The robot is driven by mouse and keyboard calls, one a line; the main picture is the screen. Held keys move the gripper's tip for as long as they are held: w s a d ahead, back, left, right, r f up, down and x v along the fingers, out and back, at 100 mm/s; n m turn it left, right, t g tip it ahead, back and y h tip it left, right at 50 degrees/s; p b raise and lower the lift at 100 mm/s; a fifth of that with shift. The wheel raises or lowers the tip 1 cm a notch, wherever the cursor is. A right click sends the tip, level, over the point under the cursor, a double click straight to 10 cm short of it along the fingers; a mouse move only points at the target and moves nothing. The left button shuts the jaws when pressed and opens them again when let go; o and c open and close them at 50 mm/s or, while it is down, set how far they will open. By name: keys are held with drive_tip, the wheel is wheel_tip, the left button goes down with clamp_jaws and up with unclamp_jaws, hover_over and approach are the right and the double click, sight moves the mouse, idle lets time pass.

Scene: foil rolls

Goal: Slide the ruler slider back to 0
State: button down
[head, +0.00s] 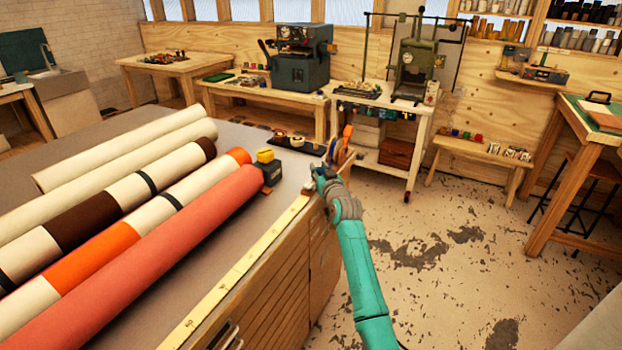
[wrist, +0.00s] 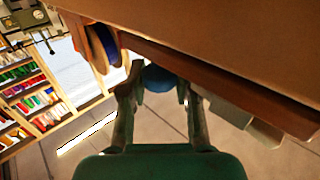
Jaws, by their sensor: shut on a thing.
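The yellow ruler (head: 246,262) runs along the right edge of the grey table, from the lower left up to my arm. My gripper (head: 325,172) is at the ruler's far end, by the table corner. In the wrist view my gripper (wrist: 158,84) has its two fingers on either side of a round blue knob (wrist: 160,77), and is shut on it. The knob sits below a brown wooden edge; it looks like the slider's knob, but its seat is hidden. My gripper covers this end of the ruler in the head view, and I cannot read the marks.
Several long rolls (head: 150,235) lie on the grey table (head: 255,215), left of the ruler. A yellow-and-black tape measure (head: 268,165) stands near the ruler's far end. Wooden drawers (head: 275,310) are below the edge. The floor (head: 440,260) to the right is clear.

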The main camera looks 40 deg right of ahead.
drive_tip(key=shift+w+d+r, duration=0.1)
drive_tip(key=shift+w+d, duration=0.1)
drive_tip(key=shift+d, duration=0.35)
drive_tip(key=c, duration=0.8)
unclamp_jaws()
drive_tip(key=shift+d, duration=0.15)
drive_tip(key=shift+s+a, duration=0.25)
drive_tip(key=shift+s, duration=0.05)
drive_tip(key=v, duration=1.1)
drive_tip(key=shift+s, duration=0.15)
